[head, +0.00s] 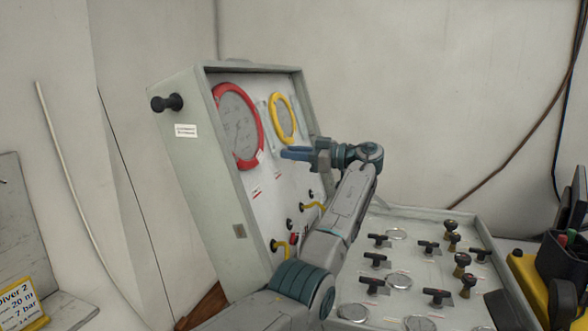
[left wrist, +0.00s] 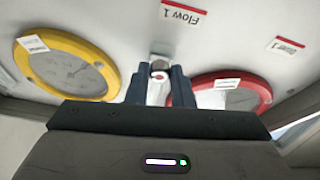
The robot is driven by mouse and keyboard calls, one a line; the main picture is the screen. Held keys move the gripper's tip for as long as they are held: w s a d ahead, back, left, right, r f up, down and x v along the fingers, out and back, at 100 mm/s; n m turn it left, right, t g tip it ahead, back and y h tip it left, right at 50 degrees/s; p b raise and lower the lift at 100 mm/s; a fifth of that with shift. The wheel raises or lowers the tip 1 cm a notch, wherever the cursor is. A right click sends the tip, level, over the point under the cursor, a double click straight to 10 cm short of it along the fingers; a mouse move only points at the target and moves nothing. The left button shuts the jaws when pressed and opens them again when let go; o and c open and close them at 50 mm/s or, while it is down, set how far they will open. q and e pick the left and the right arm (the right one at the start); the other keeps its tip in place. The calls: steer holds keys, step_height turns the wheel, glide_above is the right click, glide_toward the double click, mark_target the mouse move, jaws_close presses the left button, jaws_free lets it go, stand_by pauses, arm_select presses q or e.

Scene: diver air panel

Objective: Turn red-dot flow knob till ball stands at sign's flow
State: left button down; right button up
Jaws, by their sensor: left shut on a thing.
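My left gripper (head: 300,153) reaches across the front of the upright panel. In the left wrist view its two fingers (left wrist: 159,88) are shut on a small pale knob with a red dot (left wrist: 158,75), below a "Flow 1" label (left wrist: 183,14). In the head view the knob is hidden by the gripper. Pale upright strips, perhaps flow tubes, stand beside the gauges; no ball can be made out. A yellow sign (head: 20,300) at the lower left reads "Diver 2, 20 m, 7 bar"; its last line is too small to read. My right gripper is not in view.
The panel (head: 200,195) carries a red-ringed gauge (head: 259,128) and a yellow-ringed gauge (head: 293,125), with yellow-handled valves below. A sloping console (head: 400,262) with several black knobs stands to the right. A bin (head: 563,255) sits at the right edge.

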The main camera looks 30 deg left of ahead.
arm_select(q)
steer(key=n+g+b, duration=0.1)
steer(key=n, duration=0.3)
steer(key=shift+w+g, duration=0.1)
steer(key=shift+g, duration=0.2)
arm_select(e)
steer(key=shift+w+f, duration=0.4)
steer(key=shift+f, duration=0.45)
arm_select(q)
steer(key=shift+r+n+h, duration=0.1)
steer(key=shift+n+h, duration=0.2)
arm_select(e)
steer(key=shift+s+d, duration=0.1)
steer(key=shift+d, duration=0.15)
arm_select(q)
steer(key=c, duration=1.3)
jaws_free()
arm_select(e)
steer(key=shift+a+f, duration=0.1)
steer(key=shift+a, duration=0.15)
